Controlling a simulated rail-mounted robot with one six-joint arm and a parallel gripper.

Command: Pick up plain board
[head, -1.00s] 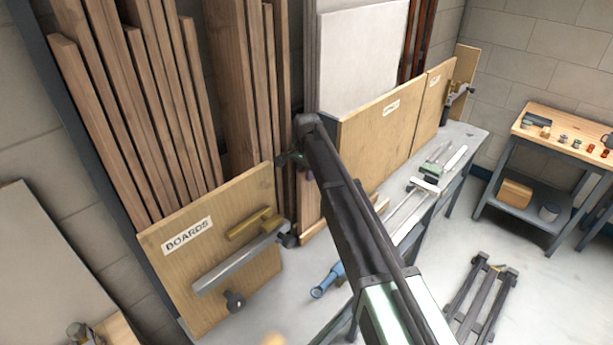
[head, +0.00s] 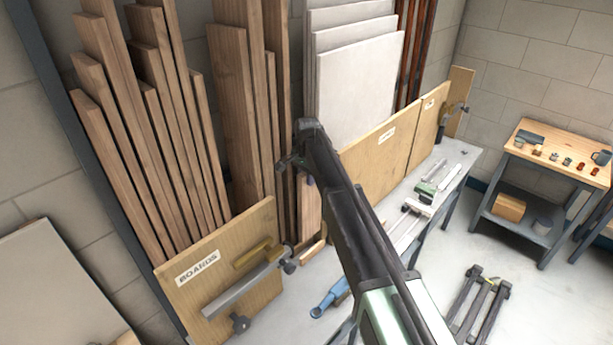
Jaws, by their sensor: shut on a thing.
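A plain brown board (head: 309,208) stands upright just below my gripper (head: 297,168), between the rack of boards and the bench. My gripper is at the far end of my dark arm, seen from behind, and is shut on this board. The arm hides the contact and part of the board. Many other brown boards (head: 150,120) stand on end against the wall at the left. Wider boards (head: 236,100) stand close to the left of my gripper.
A wooden panel labelled BOARDS (head: 225,265) with a clamp fronts the rack. Pale sheets (head: 358,85) lean behind another labelled panel (head: 385,145). A grey bench (head: 445,180) holds tools.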

